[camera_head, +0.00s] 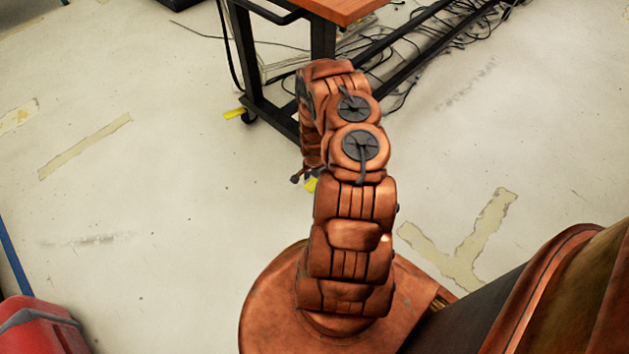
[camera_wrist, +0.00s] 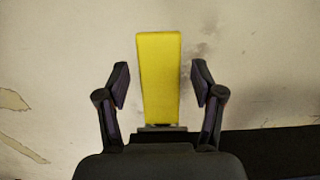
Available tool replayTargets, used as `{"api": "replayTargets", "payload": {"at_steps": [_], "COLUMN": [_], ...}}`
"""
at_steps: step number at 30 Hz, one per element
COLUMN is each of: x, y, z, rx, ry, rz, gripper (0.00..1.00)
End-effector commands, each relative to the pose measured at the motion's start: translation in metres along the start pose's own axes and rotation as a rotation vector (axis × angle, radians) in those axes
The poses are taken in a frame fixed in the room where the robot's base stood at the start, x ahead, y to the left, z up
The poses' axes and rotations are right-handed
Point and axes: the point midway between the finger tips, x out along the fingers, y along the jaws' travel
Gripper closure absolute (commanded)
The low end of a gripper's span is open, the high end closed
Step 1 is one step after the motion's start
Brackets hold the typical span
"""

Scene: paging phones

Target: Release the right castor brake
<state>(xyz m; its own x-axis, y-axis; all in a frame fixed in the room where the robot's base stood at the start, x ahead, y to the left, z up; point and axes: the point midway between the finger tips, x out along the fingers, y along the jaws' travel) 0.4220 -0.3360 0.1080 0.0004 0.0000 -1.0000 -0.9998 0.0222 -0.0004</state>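A yellow brake pedal (camera_wrist: 159,80) fills the middle of the wrist view, a flat upright strip above the floor. My gripper (camera_wrist: 161,82) is open, with one finger on each side of the pedal and a gap on both sides. I cannot tell the depth between fingers and pedal. In the head view a small yellow pedal (camera_head: 311,184) shows beside my gripper (camera_head: 300,177), mostly hidden by my arm. Its castor is hidden. Another yellow pedal (camera_head: 234,113) sits at the left castor (camera_head: 248,117) of the dark-framed table.
The table (camera_head: 345,8) with its orange top and black legs stands at the top. Cables (camera_head: 420,55) lie tangled under and behind it. A red case (camera_head: 40,328) is at the lower left. The pale floor at left is clear.

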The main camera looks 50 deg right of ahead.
Motion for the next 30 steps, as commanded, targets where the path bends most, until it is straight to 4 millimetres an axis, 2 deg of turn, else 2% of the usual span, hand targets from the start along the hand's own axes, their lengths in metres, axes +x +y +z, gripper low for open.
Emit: {"api": "replayTargets", "payload": {"at_steps": [2,18,30], "x": [0.0,-0.0001,-0.0035], "y": [0.0001,0.0,-0.0041], "z": [0.0,0.0001,0.0044], "rx": [0.0,0.0,-0.009], "ry": [0.0,0.0,-0.015], "rz": [0.0,0.0,-0.001], "gripper": [0.44,1.0,1.0]}}
